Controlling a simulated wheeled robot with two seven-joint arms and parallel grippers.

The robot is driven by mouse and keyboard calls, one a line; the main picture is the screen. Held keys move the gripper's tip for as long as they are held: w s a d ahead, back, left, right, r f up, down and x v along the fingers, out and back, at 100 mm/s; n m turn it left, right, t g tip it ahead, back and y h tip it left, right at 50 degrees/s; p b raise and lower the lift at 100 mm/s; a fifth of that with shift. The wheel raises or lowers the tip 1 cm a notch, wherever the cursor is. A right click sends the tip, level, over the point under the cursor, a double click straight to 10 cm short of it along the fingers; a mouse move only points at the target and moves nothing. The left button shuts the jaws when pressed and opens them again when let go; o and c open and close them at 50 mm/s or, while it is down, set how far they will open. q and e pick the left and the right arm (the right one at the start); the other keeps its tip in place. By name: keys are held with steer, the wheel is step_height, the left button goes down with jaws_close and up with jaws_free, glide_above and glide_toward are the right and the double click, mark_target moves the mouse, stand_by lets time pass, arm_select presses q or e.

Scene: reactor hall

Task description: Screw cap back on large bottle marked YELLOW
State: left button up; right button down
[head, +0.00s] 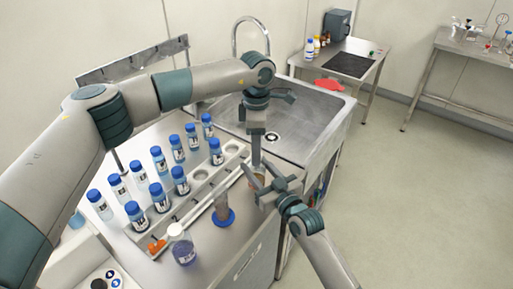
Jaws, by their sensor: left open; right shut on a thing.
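My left gripper (257,148) points straight down over the right end of the rack, its fingers close above my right gripper. It is open. My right gripper (262,186) comes in from the lower right and is shut on a small, mostly hidden brownish thing (258,178), perhaps a bottle. Its label and top cannot be made out. No label reading YELLOW is legible, and I cannot pick out a loose cap. A clear bottle (184,250) with purple liquid and a whitish top stands at the front of the bench, apart from both grippers.
Several blue-capped bottles (135,215) stand on the bench and in a white rack (200,190). A blue-footed cylinder (223,212) and an orange object (157,246) are near its front. A sink (300,115) lies behind. Floor at right is free.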

arm_select(q)
step_height(320, 180, up, 12)
stand_by(0.6)
arm_select(e)
steer(key=c, duration=0.9)
jaws_free()
steer(key=shift+c, duration=0.2)
arm_select(q)
steer(key=shift+f, duration=0.1)
step_height(320, 180, down, 4)
steer(key=b, duration=0.4)
steer(key=shift+f, duration=0.1)
arm_select(e)
steer(key=v, duration=1.7)
steer(key=shift+s, duration=0.2)
steer(key=shift+f, duration=0.1)
